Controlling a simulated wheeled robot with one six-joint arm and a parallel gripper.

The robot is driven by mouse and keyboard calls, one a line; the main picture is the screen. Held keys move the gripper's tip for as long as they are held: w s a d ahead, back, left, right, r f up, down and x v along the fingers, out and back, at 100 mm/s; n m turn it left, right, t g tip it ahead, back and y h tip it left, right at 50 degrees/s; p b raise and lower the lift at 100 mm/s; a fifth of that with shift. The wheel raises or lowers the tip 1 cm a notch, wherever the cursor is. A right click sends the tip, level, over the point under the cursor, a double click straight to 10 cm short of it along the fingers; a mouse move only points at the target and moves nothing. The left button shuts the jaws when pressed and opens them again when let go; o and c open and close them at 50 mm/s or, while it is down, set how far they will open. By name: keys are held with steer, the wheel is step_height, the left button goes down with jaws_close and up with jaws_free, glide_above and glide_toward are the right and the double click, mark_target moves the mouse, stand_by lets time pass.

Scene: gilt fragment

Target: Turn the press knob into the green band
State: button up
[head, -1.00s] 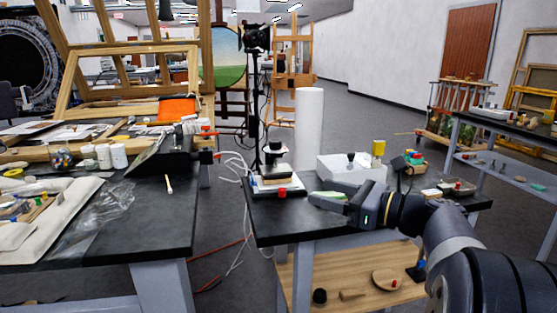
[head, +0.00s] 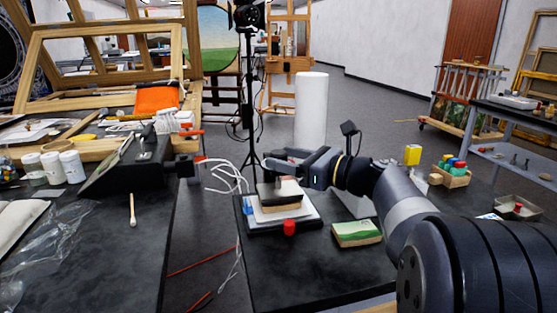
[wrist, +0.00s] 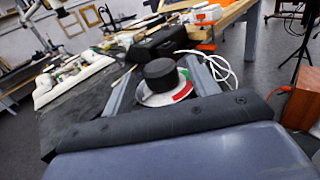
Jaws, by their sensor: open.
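The press (head: 280,212) stands at the left end of the near right table, a dark base with pale and brown layers stacked on it. In the wrist view its round black knob (wrist: 160,73) sits on a pale dial (wrist: 156,98) with a red sector at the lower right. My gripper (head: 282,163) is above the press and hides the knob in the head view. In the wrist view my gripper (wrist: 162,82) is open, one finger on each side of the knob, with no clear contact.
A green-topped block (head: 357,233) and a red knob-like piece (head: 289,227) are near the press. A white cylinder (head: 311,110) stands behind. A yellow block (head: 412,154) and a tray of coloured bottles (head: 455,172) are at right. A gap separates the left table (head: 90,265).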

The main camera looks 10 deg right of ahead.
steer(key=shift+x, duration=1.15)
steer(key=shift+c, duration=0.5)
steer(key=c, duration=0.9)
steer(key=shift+m+t+h, duration=0.3)
steer(key=shift+h, duration=0.1)
